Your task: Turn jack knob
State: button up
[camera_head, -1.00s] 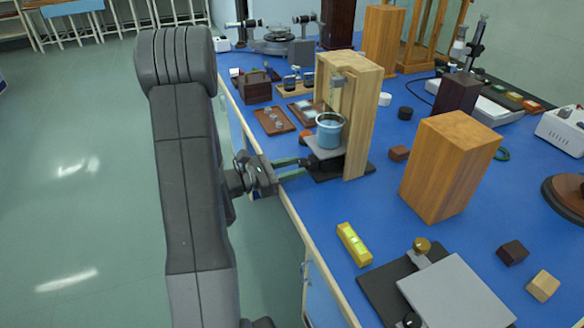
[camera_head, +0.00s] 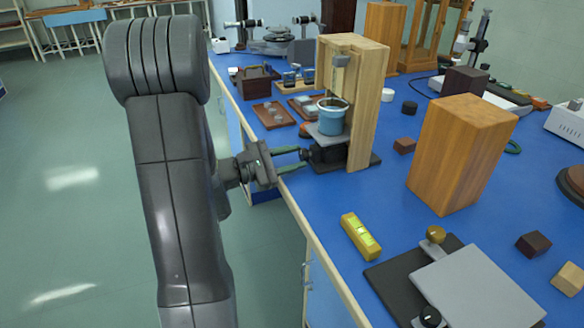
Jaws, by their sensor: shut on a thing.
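A small jack stands at the left edge of the blue bench, under an upright wooden frame (camera_head: 368,110). Its grey platform (camera_head: 318,138) carries a blue cup (camera_head: 332,120). The jack's dark body shows beneath the platform. My gripper (camera_head: 300,157) reaches in from the left over the bench edge, its two green fingers level. It is shut on the jack's dark knob (camera_head: 306,154), at the jack's left side. The fingertips partly hide the knob, so its turn angle cannot be read.
A larger jack with a grey plate (camera_head: 475,290), a brass knob (camera_head: 435,234) and a black knob stands in front. A yellow level (camera_head: 361,236) lies beside it. A tall wooden block (camera_head: 462,155) stands to the right. Brown trays (camera_head: 274,115) lie behind the gripper.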

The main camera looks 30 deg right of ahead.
jog(key=shift+m+b, duration=0.4)
jog(key=o, duration=1)
jog(key=shift+p, duration=0.35)
jog(key=n+p, duration=0.2)
jog(key=p, duration=0.1)
jog(key=shift+r, duration=0.25)
jog(key=n+p, duration=0.4)
jog(key=p, duration=0.2)
jog(key=a, duration=0.4)
jog(key=w+a, duration=0.1)
jog(key=a, duration=0.8)
jog(key=shift+w+a+f, duration=0.25)
jog(key=shift+a, duration=0.1)
